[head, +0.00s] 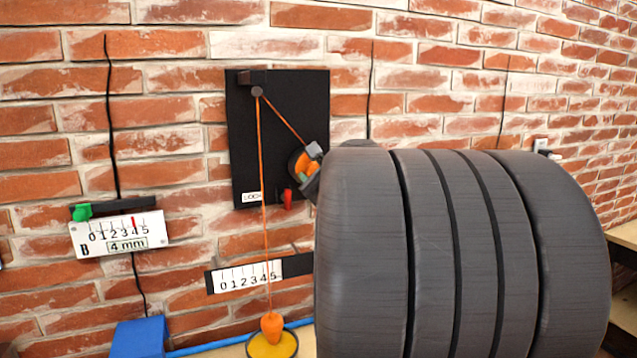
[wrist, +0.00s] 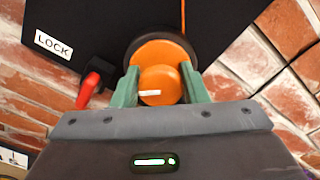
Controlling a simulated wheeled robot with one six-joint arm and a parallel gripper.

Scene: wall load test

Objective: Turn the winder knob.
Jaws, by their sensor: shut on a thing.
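The orange winder knob (wrist: 160,84) sits in front of a larger orange drum with a dark rim on a black wall panel (head: 257,140). My gripper (wrist: 160,88) has its two green fingers against the left and right sides of the knob, shut on it. A white mark shows on the knob's face. In the head view the orange winder (head: 300,162) is partly hidden by my gripper and arm. An orange cord (head: 264,190) runs from it over a small peg and down to an orange plumb weight (head: 271,325).
A red lock lever (wrist: 90,90) is left of the knob beside a LOCK label (wrist: 53,44). A scale (head: 245,277) is behind the cord. A yellow disc (head: 272,345) lies under the weight.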

